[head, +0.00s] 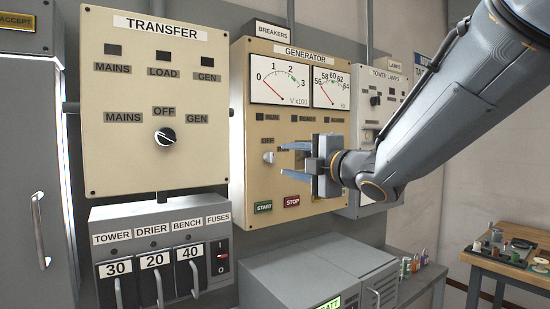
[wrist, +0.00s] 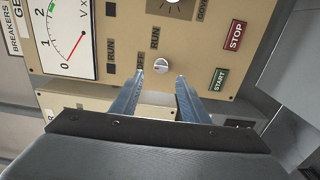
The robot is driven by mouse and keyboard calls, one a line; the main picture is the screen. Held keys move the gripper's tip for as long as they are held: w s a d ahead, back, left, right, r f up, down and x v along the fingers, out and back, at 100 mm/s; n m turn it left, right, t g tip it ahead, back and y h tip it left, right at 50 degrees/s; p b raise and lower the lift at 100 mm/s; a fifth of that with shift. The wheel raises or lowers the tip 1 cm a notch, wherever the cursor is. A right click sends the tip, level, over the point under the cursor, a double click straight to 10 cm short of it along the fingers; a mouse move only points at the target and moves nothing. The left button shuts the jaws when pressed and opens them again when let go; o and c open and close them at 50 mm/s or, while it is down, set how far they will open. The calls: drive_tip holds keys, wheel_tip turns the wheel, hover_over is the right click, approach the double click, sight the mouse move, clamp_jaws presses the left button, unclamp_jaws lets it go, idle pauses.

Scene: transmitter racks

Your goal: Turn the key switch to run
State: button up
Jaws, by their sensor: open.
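The key switch (head: 268,157) is a small pale knob on the beige generator panel (head: 262,218), beneath the OFF label. My gripper (head: 283,160) is open and empty, just right of the switch in the head view and in front of the panel. In the wrist view my gripper (wrist: 160,75) has one fingertip on each side of the switch; I cannot tell whether they touch it.
Green START (head: 263,207) and red STOP (head: 292,201) buttons sit below on the same panel. Two dial gauges (head: 281,80) are above. The transfer panel (head: 154,180) is at the left, with breakers (head: 155,275) under it. A grey cabinet (head: 318,262) juts out below.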

sight(273, 159)
drive_tip(key=shift+p+x, duration=0.75)
drive_tip(key=shift+x, duration=2.8)
drive_tip(key=c, duration=1)
drive_tip(key=shift+m, duration=0.5)
drive_tip(key=m+p, duration=0.1)
drive_tip(key=m, duration=0.4)
drive_tip(key=shift+p, duration=0.35)
drive_tip(key=m+p, duration=0.2)
drive_tip(key=m, duration=0.4)
drive_tip(key=shift+f, duration=0.15)
